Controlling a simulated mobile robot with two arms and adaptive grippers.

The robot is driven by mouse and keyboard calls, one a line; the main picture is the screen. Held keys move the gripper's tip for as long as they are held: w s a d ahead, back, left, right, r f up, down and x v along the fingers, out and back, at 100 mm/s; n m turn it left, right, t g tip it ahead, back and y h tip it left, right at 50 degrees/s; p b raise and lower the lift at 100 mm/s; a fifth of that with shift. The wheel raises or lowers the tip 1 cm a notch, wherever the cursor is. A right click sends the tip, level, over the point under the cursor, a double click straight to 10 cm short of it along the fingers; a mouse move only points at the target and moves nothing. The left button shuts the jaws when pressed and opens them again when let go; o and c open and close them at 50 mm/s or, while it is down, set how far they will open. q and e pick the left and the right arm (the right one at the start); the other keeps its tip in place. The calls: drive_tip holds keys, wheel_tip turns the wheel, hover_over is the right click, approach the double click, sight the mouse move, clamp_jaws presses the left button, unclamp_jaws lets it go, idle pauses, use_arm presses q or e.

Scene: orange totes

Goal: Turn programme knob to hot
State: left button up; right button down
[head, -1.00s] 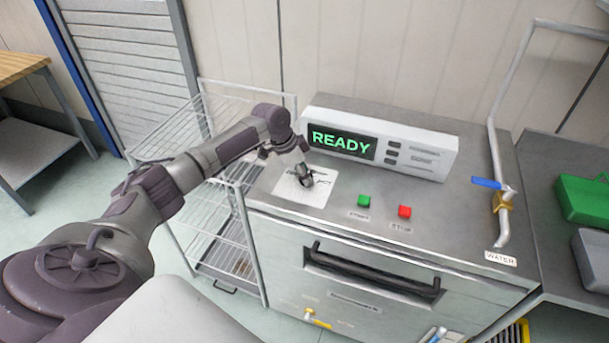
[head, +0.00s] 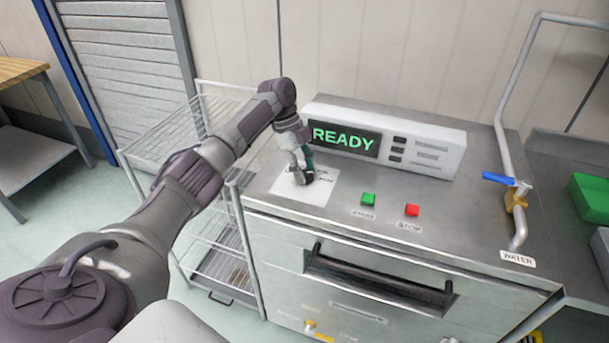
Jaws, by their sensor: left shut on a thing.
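The programme knob (head: 308,178) is a small dark piece on a white label plate (head: 313,196) on top of the steel machine. My left gripper (head: 303,178) points down over the plate and is shut on the knob, hiding most of it. The print on the plate is largely covered, so I cannot read where the knob points. A display (head: 344,140) behind it reads READY in green. My right gripper is not in view.
A green button (head: 368,199) and a red STOP button (head: 412,210) sit right of the plate. A blue-handled water tap (head: 507,182) stands at the right edge. A wire rack (head: 215,235) is left of the machine. A black handle (head: 378,277) crosses the front.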

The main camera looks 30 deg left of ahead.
use_arm(q)
drive_tip(key=shift+w+m+g+b, duration=0.1)
drive_tip(key=shift+m+g+b, duration=0.3)
drive_tip(key=shift+m, duration=0.3)
drive_tip(key=o, duration=1.1)
drive_tip(key=shift+o, duration=0.2)
drive_tip(key=s+v, duration=0.1)
drive_tip(key=v, duration=1.1)
drive_tip(key=shift+w, duration=0.35)
drive_tip(key=shift+d, duration=0.1)
